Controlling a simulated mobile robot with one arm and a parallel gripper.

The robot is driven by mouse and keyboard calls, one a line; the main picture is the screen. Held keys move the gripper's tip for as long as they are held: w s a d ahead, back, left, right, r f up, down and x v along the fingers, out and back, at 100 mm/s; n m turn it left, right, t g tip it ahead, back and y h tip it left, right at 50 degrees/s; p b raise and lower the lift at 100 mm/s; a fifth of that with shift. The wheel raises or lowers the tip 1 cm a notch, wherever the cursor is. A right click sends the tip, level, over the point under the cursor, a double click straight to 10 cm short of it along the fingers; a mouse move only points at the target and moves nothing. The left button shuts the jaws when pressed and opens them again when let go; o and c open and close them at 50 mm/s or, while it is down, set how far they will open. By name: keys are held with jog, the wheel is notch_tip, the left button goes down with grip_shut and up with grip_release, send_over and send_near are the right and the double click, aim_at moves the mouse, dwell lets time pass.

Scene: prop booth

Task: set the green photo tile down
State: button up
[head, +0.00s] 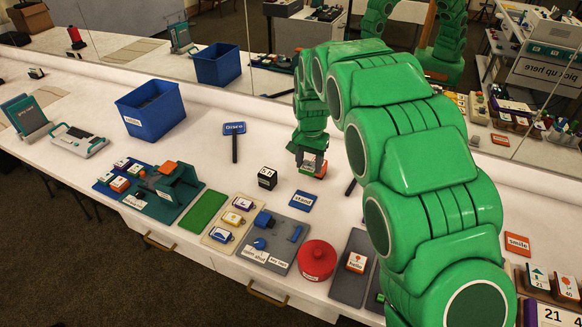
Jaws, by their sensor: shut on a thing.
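My gripper (312,166) is low over the white table, near its middle, with the fingers pointing down. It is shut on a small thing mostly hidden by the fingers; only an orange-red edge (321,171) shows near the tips. I cannot make out a green photo tile there, nor tell whether the held thing touches the table. A flat plain green rectangle (204,211) lies at the front left of the gripper, between a dark green stand (174,190) and a beige board (231,224).
Near the gripper are a dark cube (267,178), a blue flat tile (302,201) and a blue paddle sign (234,129). In front are a grey board (279,258), a red round pot (317,260) and a dark board (344,288). A blue bin (150,110) stands back left.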

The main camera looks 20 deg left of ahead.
jog(key=w+a, duration=0.1)
jog(key=a, duration=0.3)
send_over(291, 166)
jog(key=shift+s+d+f, duration=0.1)
jog(key=shift+s+f, duration=0.05)
jog(key=shift+f, duration=2.3)
jog(key=shift+s+d+f, duration=0.1)
jog(key=shift+s+f, duration=0.05)
jog(key=shift+f, duration=2.3)
jog(key=shift+w+a+f, duration=0.2)
jog(key=shift+w+f, duration=0.05)
jog(key=shift+f, duration=0.05)
jog(key=shift+f, duration=1.5)
jog(key=shift+f, duration=0.15)
jog(key=o, duration=1)
